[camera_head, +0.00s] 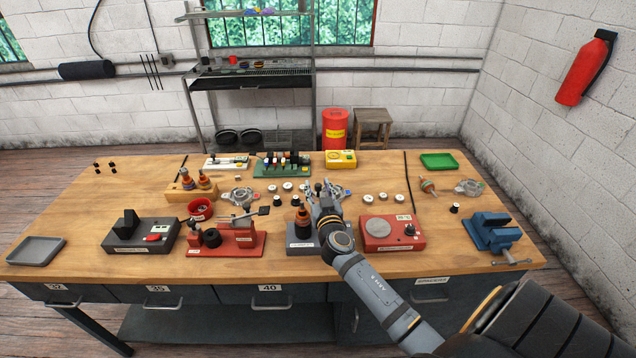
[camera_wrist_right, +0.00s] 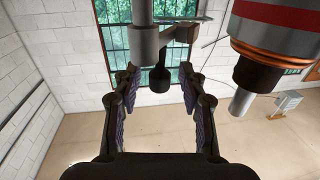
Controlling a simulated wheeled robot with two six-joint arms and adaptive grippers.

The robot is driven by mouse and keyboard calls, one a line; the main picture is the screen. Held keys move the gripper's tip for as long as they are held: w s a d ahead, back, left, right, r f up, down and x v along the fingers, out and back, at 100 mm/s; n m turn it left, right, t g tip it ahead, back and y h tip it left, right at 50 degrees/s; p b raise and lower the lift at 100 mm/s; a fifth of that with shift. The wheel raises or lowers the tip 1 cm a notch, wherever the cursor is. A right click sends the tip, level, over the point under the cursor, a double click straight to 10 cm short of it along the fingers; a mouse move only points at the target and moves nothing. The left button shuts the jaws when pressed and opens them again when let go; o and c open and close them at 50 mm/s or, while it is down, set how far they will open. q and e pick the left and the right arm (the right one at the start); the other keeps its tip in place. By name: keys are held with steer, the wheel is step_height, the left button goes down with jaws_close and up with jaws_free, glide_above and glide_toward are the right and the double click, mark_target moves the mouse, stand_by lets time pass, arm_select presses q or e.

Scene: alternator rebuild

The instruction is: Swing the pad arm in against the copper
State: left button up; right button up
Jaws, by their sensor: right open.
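A grey base (camera_head: 300,248) stands near the table's front middle. A rotor (camera_head: 303,228) stands upright on it. In the right wrist view, apparently upside down, the rotor's copper band (camera_wrist_right: 268,52) is at the right, below a red stripe. The pad arm, as I take it, is the grey post and collar (camera_wrist_right: 148,45) with a dark knob (camera_wrist_right: 160,80); it shows between my right fingers, apart from the copper. My right gripper (camera_head: 324,190) is open beside the rotor; its fingers (camera_wrist_right: 153,85) stand either side of the knob, with gaps. My left gripper is out of view.
A red fixture (camera_head: 255,243) stands left of the base and a red box with a dial (camera_head: 393,243) stands right. Several small round parts lie behind. A blue vise (camera_head: 492,232) is at the right. The front right of the tabletop is partly free.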

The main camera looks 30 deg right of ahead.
steer(key=shift+w+d, duration=0.15)
steer(key=shift+w, duration=0.1)
steer(key=shift+c, duration=0.3)
jaws_close()
